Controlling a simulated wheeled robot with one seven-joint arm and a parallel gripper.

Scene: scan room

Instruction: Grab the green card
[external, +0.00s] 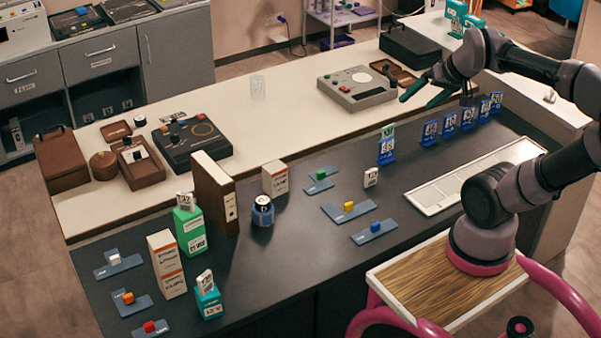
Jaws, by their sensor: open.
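A green card (388,131) with dark marks stands upright above a blue numbered card (387,150) on the dark counter. I cannot tell whether it rests on the blue card or just behind it. My gripper (416,101) has dark green fingers, spread apart with nothing between them. It hangs over the rear pale counter, up and to the right of the green card in the picture and apart from it. Several blue cards (449,124) stand in a row to the right, below my wrist.
A flat white slotted tray (420,200) lies at the right of the dark counter. Small blue trays with coloured blocks (348,206), a blue can (262,211), a brown binder (212,190) and several boxes stand to the left. A grey device (357,88) sits behind.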

